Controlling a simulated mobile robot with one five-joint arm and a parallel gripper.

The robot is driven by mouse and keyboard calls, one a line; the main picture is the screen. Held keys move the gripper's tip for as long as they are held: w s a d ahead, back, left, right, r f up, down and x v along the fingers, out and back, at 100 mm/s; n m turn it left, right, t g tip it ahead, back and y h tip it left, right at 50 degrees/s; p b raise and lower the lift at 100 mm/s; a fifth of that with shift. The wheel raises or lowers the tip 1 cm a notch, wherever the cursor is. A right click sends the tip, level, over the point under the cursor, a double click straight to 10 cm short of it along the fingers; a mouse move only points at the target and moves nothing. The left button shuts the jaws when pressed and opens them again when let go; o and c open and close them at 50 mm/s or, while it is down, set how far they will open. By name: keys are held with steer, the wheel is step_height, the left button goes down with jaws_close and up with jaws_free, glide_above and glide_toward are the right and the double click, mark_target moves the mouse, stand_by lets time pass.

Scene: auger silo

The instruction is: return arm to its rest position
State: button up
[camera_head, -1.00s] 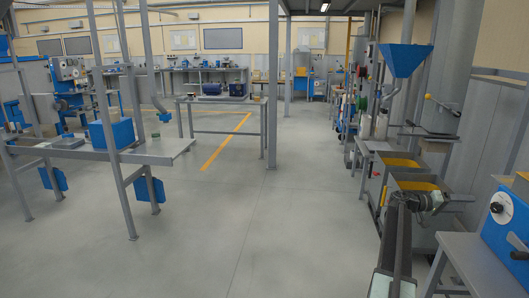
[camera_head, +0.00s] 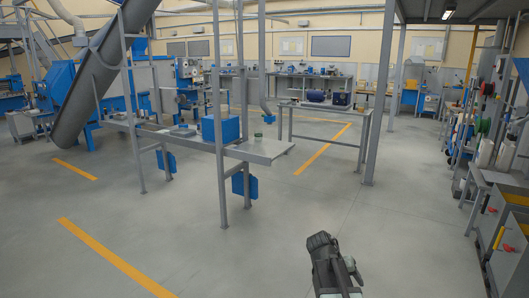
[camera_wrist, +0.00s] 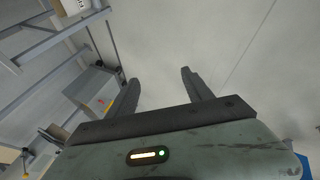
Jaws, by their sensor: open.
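My gripper (camera_wrist: 160,84) shows in the wrist view with its two dark fingers spread apart. Nothing is between the fingers; grey floor shows behind them. In the head view, a part of my arm (camera_head: 332,266) stands at the bottom, right of the middle, over bare floor. It touches nothing that I can see. The rest of the arm is below the picture edge.
A grey workbench (camera_head: 264,151) with a blue box (camera_head: 220,129) stands ahead on the left. A large grey auger tube (camera_head: 98,80) slants behind it. Grey bins (camera_head: 492,228) line the right edge. The floor around my arm is clear. Grey shelving (camera_wrist: 38,48) is left in the wrist view.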

steer(key=s+a+f+n+g+y, duration=0.1)
steer(key=s+a+f+y, duration=0.15)
steer(key=s+a, duration=0.35)
steer(key=s+a+f+n+g+y, duration=0.15)
steer(key=s+a+y, duration=0.3)
steer(key=a, duration=0.45)
step_height(320, 180, up, 19)
steer(key=p, duration=1.9)
steer(key=shift+r+t+h, duration=0.2)
steer(key=shift+t+h, duration=0.1)
steer(key=shift+t, duration=0.05)
steer(key=shift+n, duration=0.25)
steer(key=shift+c, duration=0.3)
